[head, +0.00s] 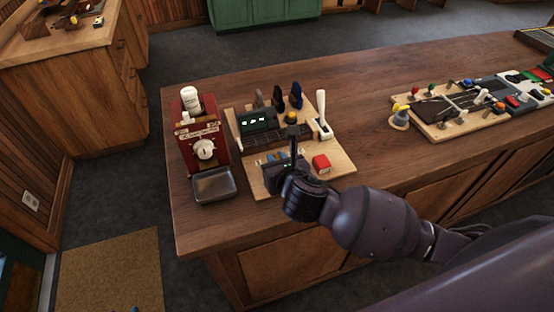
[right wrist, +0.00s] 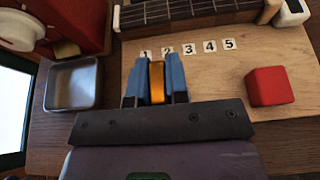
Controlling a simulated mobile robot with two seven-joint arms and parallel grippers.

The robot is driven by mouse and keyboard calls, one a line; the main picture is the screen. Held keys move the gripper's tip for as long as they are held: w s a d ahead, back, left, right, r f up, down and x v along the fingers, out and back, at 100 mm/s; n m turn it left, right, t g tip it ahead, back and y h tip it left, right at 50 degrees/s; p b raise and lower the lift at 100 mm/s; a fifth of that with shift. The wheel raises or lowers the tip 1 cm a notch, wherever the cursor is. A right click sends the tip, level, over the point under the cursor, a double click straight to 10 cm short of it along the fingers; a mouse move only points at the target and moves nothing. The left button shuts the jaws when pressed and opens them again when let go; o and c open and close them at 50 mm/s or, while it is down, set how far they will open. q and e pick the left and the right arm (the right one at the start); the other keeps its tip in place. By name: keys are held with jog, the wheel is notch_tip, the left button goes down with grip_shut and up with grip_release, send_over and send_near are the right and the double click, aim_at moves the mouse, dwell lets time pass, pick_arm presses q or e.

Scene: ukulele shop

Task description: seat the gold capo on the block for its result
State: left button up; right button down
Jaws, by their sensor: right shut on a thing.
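My right gripper (right wrist: 156,75) is shut on the gold capo (right wrist: 157,82), which stands between its blue fingers in the right wrist view. In the head view the same gripper (head: 271,157) is over the front of the wooden board (head: 335,155), and I cannot make out the capo there. A row of tiles numbered 1 to 5 (right wrist: 187,49) lies just beyond the fingers, near tiles 1 and 2. A red block (head: 321,164) sits on the board to the right of the gripper; it also shows in the right wrist view (right wrist: 267,86). My left gripper is not in view.
A red machine (head: 191,150) with a white dial and a metal tray (head: 213,186) stands left of the board. A dark fretted neck (right wrist: 190,10) lies behind the tiles. Several upright tools and a green-lit device (head: 257,122) stand at the board's back.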

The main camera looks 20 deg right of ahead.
jog(key=shift+f, duration=0.25)
jog(key=c, duration=1.4)
grip_release()
jog(key=v, duration=1.1)
